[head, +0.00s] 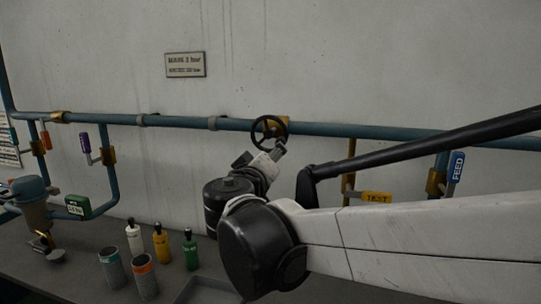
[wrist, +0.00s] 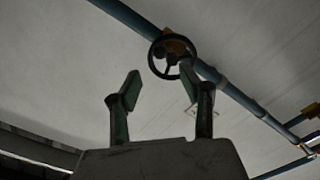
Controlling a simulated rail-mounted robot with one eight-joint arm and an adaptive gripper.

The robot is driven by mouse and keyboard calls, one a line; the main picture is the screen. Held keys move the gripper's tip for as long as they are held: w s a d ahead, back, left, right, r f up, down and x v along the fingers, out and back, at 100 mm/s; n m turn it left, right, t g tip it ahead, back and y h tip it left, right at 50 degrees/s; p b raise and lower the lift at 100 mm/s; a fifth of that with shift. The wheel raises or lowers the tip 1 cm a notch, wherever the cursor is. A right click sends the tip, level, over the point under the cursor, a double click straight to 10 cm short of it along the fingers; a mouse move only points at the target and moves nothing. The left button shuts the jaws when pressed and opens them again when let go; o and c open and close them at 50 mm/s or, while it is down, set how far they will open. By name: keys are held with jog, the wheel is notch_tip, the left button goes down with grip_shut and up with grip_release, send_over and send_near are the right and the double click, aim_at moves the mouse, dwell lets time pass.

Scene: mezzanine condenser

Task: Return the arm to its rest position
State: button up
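My gripper (wrist: 160,80) shows in the wrist view with its two green-padded dark fingers standing apart and nothing between them. A black handwheel (wrist: 173,57) on the blue-green pipe lies beyond the fingertips, partly overlapped by the right finger. In the head view the same handwheel (head: 269,131) sits at the wall pipe, and my wrist and gripper end reach up close below it. I cannot tell whether a finger touches the wheel. My arm comes in from the right and bends at a large black joint in the middle.
The pipe (head: 330,129) runs along the wall. A yellow TEST handle (head: 377,197) and blue FEED handle (head: 457,166) are at the right. White (head: 134,239), yellow (head: 161,244) and green (head: 190,252) bottles and two grey cups (head: 113,268) (head: 144,276) stand on the bench.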

jog(key=shift+d, duration=0.1)
jog(key=s+d+f+m+g, duration=0.1)
jog(key=s+d+f+g, duration=0.1)
jog(key=s+d+f, duration=0.3)
jog(key=s+d+f+m+g, duration=0.1)
jog(key=s+d+f+g, duration=0.1)
jog(key=d, duration=0.5)
jog(key=s+d+f+m+g, duration=0.1)
jog(key=s+d+f+g, duration=0.15)
jog(key=d+f, duration=0.2)
jog(key=s+d+f+m+g+y, duration=0.1)
jog(key=s+f+g+y, duration=0.1)
jog(key=s+f, duration=0.3)
jog(key=s+d+f+m+g+y, duration=0.1)
jog(key=s+f, duration=0.4)
jog(key=s, duration=0.6)
jog(key=shift+s+d+f+m+g+y, duration=0.25)
jog(key=shift+d+f+m+g+y, duration=0.25)
jog(key=shift+y, duration=0.3)
jog(key=shift+r, duration=0.1)
